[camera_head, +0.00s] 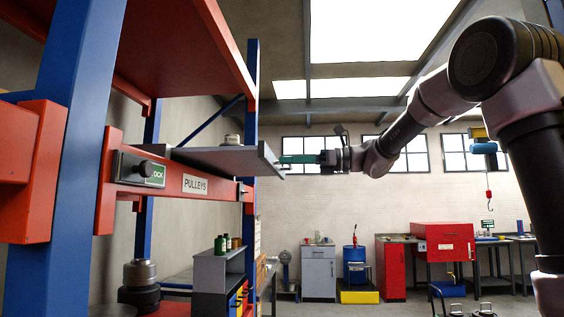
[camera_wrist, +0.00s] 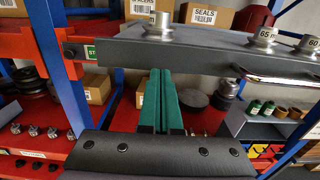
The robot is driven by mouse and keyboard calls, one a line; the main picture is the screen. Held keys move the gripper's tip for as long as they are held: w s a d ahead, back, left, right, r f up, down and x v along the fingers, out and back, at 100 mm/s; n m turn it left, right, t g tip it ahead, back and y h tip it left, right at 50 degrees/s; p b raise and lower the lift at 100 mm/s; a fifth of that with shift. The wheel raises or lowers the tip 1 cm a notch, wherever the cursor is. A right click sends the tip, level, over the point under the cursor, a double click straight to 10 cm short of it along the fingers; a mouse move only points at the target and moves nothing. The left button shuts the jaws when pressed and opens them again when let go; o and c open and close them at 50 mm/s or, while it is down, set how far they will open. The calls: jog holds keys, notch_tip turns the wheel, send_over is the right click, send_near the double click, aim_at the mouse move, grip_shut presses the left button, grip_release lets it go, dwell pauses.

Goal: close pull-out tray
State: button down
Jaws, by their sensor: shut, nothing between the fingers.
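The grey pull-out tray (camera_head: 215,157) sticks out from the blue and red rack above the PULLEYS label. In the wrist view the tray's long grey face (camera_wrist: 200,58) crosses the picture, with metal pieces standing on top and a pale handle bar (camera_wrist: 280,73) at its right. My gripper (camera_head: 284,159) is at the tray's outer end in the head view, its green fingers level with it. In the wrist view my gripper (camera_wrist: 161,72) is shut and empty, the fingertips just below the tray's face. I cannot tell whether they touch it.
A red rack beam (camera_head: 175,182) with a black knob and green lock plate (camera_head: 140,170) runs below the tray. A grey shelf with small bottles (camera_head: 222,244) lies lower. The floor space right of the rack is open.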

aim_at(202, 159)
jog(key=shift+a, duration=1.15)
jog(key=a, duration=2.2)
jog(key=shift+w+a, duration=0.25)
jog(key=shift+w, duration=0.1)
jog(key=shift+s+a+r, duration=0.1)
jog(key=shift+r, duration=0.05)
